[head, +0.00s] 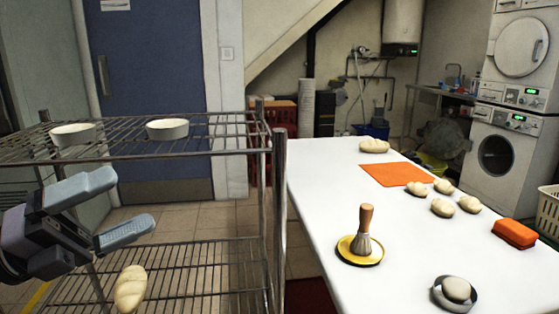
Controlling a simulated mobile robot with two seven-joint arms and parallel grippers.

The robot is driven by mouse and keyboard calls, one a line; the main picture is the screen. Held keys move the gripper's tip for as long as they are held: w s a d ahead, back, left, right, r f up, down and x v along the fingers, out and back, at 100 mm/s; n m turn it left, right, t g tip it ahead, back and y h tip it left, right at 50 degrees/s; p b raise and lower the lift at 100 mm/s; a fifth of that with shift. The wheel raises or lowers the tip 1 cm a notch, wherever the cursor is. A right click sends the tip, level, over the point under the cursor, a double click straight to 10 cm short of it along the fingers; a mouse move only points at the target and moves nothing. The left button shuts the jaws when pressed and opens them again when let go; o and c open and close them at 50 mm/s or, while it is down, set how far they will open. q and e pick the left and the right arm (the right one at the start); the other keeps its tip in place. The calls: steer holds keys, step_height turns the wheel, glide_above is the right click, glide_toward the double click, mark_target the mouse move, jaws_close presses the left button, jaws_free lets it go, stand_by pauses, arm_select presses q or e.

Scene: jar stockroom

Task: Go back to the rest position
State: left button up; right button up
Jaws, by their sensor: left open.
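My left gripper (112,210) is at the left of the head view, in front of the wire rack (205,150). Its two grey fingers are spread apart with nothing between them. A pale bread loaf (131,288) lies on the rack's lower shelf, below the fingers and apart from them. My right gripper is not in the picture.
Two white bowls (73,134) (168,129) stand on the rack's upper shelf. To the right is a white table (325,205) with an orange mat (396,174), several dough pieces, a brush (364,232) on a yellow dish, a small bowl (454,307) and an orange block (514,233).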

arm_select(q)
step_height(320, 180, down, 26)
steer(key=w+a+n+t+y, duration=0.25)
steer(key=n+t+y, duration=0.55)
steer(key=n+y, duration=1.3)
steer(key=s+d+f+n+g+h+p, duration=0.1)
steer(key=s+d+f+n+g+h, duration=0.25)
steer(key=s+f+n, duration=0.45)
steer(key=s+d+f+n+g+h, duration=0.2)
steer(key=s+d+f+n+g, duration=0.25)
steer(key=f, duration=0.55)
steer(key=s+a+r+p, duration=0.1)
steer(key=a+r+p, duration=0.2)
steer(key=r+p, duration=1.2)
steer(key=y+p, duration=0.1)
steer(key=p, duration=0.2)
steer(key=shift+r, duration=0.25)
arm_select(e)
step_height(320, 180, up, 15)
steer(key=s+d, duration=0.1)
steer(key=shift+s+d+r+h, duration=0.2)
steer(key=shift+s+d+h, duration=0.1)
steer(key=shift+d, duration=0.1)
arm_select(q)
steer(key=shift+s+m, duration=0.1)
steer(key=shift+m, duration=0.15)
